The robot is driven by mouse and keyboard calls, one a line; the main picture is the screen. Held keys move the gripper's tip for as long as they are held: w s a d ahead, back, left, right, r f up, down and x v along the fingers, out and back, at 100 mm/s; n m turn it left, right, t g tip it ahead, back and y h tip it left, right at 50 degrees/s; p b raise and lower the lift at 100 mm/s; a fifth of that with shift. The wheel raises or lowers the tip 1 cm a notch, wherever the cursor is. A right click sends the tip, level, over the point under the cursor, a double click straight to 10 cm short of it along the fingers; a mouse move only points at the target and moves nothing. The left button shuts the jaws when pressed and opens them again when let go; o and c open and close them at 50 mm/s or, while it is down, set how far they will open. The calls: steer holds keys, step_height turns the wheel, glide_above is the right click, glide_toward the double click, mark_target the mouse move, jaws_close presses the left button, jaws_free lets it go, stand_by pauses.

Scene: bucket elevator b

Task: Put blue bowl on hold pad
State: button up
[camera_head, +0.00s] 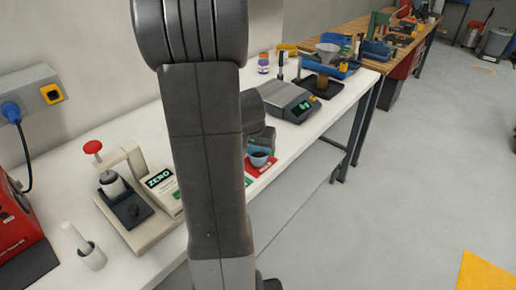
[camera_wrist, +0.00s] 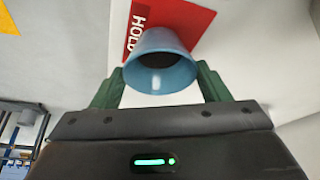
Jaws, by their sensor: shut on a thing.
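The blue bowl (camera_head: 260,161) has a dark inside and shows near the bench's front edge, beside my arm. It is large in the wrist view (camera_wrist: 161,80), where my gripper (camera_wrist: 158,75) is shut on it with a green finger at each side. The red hold pad (camera_head: 264,169) lies on the white bench behind and under the bowl as seen. Its white "HOLD" lettering shows in the wrist view (camera_wrist: 196,20). The bowl overlaps the pad in both views, but I cannot tell whether it touches it. My arm hides part of the pad in the head view.
A scale (camera_head: 287,101) with a green display stands behind the pad. A mortar with pestle (camera_head: 90,256) is nearer. Open floor (camera_head: 400,190) lies right of the bench.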

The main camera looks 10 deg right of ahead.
steer(key=shift+f, duration=0.15)
steer(key=o, duration=1.2)
steer(key=shift+c, duration=0.2)
steer(key=shift+r, duration=0.35)
steer(key=v, duration=1.1)
steer(key=shift+s+r, duration=0.25)
steer(key=shift+r, duration=0.05)
